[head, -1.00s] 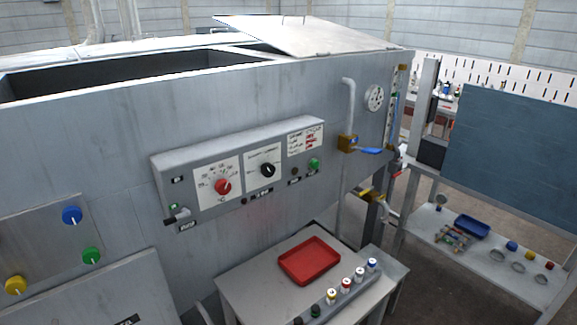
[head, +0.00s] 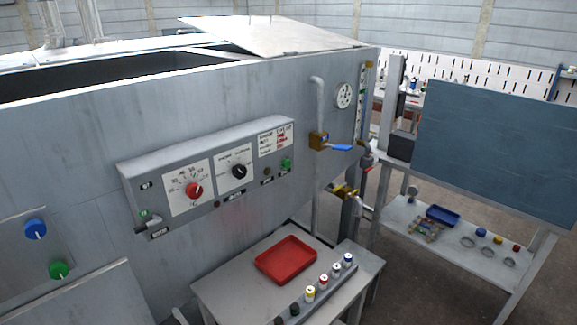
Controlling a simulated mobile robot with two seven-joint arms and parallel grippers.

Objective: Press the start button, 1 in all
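A grey control panel (head: 210,210) is mounted on the side of a large metal tank. At its right end is a small green button (head: 286,164), probably the start button; its label is too small to read. A red dial (head: 194,190) and a black dial (head: 239,171) sit on white plates to its left. A lever switch (head: 148,223) with a small green light above it is at the panel's left end. Neither of my grippers is in the head view.
A small table with a red tray (head: 286,262) and a rack of several capped vials (head: 323,283) stands below the panel. A blue-handled valve (head: 340,147) sticks out to the right. A shelf with a blue tray (head: 442,215) stands further right.

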